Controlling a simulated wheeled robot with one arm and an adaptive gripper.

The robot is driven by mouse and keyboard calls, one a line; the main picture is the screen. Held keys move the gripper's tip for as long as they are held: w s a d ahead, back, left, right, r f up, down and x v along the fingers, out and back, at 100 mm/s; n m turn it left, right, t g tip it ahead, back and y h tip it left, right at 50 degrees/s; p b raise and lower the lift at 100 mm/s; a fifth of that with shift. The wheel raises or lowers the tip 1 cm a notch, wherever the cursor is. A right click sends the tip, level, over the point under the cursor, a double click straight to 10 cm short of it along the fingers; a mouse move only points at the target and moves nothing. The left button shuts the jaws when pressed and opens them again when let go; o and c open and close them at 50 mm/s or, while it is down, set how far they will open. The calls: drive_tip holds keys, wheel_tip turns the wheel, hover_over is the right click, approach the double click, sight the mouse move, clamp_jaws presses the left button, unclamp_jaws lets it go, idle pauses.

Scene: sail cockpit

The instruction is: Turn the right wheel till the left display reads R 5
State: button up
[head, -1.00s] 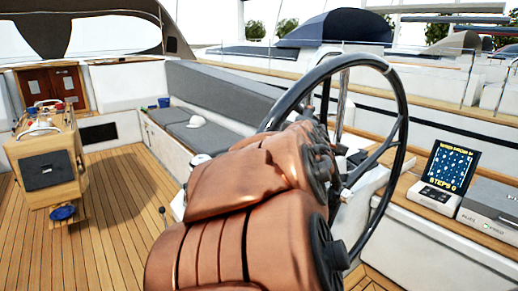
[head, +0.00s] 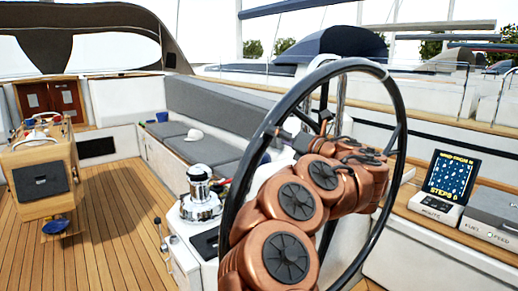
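A large black-rimmed steering wheel (head: 243,166) stands upright in front of me, right of centre. My copper-coloured arm reaches up from the bottom, across the wheel's lower and middle part, and covers much of its spokes and hub. Small dark parts at the arm's far end, inside the ring, look like my gripper (head: 318,122); its fingers are too small and too covered to read, and I cannot tell whether it touches the wheel. A small blue display (head: 450,176) on the right ledge shows "STEPS 0" in yellow; its top line is too small to read. No R reading is legible.
A silver winch (head: 199,196) stands on a white block left of the wheel. A grey-cushioned bench (head: 225,105) runs behind. A wooden cockpit table (head: 42,175) stands at the left. A grey box (head: 490,215) lies beside the display.

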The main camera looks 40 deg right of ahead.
sight(266, 147)
drive_tip(key=f, duration=0.1)
drive_tip(key=f+n+y, duration=0.1)
drive_tip(key=s, duration=0.1)
drive_tip(key=shift+a+f+n+g+y, duration=0.3)
drive_tip(key=shift+f+n+g+y, duration=0.1)
drive_tip(key=shift+s+a+f+y, duration=0.15)
drive_tip(key=shift+a+f+y, duration=0.05)
drive_tip(key=shift+f+y, duration=0.1)
drive_tip(key=shift+a+f+n, duration=0.1)
drive_tip(key=shift+n, duration=0.2)
drive_tip(key=shift+w+a+p, duration=0.25)
drive_tip(key=shift+w+p, duration=0.05)
drive_tip(key=shift+w, duration=0.95)
drive_tip(key=shift+w+a+p, duration=0.25)
drive_tip(key=shift+w+p, duration=0.1)
drive_tip(key=shift+w, duration=0.9)
drive_tip(key=shift+w+a+p, duration=0.25)
drive_tip(key=shift+w+p, duration=0.05)
drive_tip(key=shift+w, duration=0.95)
